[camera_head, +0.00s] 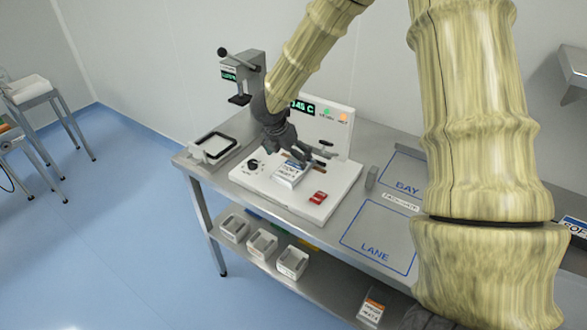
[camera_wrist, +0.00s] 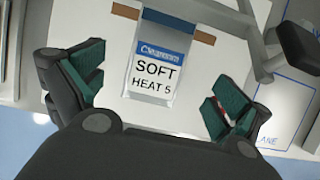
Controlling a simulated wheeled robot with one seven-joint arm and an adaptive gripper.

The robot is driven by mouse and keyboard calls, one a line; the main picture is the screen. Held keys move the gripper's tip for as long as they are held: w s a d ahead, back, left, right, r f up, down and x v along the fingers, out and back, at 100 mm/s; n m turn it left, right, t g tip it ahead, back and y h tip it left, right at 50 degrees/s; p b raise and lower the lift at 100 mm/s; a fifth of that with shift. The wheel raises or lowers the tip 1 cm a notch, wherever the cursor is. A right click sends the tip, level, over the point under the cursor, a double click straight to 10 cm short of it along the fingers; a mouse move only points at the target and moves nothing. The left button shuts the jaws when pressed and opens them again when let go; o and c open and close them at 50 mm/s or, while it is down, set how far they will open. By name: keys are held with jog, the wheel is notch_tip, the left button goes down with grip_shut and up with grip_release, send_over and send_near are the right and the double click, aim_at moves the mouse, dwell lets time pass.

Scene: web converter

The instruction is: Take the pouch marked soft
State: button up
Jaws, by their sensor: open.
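The pouch marked SOFT, HEAT 5 (camera_wrist: 155,72) has a white label with a blue band and shows upright in the wrist view, just beyond and between my fingers. In the head view the pouch (camera_head: 290,174) lies on the white machine base, partly under my gripper. My gripper (camera_head: 297,155) is above the machine, close to the pouch. In the wrist view my gripper (camera_wrist: 158,98) has its green-padded fingers spread wide, one on each side of the pouch, with gaps on both sides. I cannot tell the height of the fingers above it.
The white machine (camera_head: 255,181) has a black knob, a red button (camera_head: 319,197) and an upright display panel. A black-framed tray (camera_head: 213,148) stands left on the bench. Marked LANE (camera_head: 378,236) and BAY areas lie right. Several small bins (camera_head: 262,244) sit on the lower shelf.

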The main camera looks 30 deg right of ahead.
aim_at(294, 167)
jog(key=shift+d+f, duration=0.3)
jog(key=shift+f, duration=0.35)
jog(key=shift+p+x, duration=1.45)
jog(key=shift+x, duration=1.2)
jog(key=shift+w+a, duration=0.15)
jog(key=c, duration=1.1)
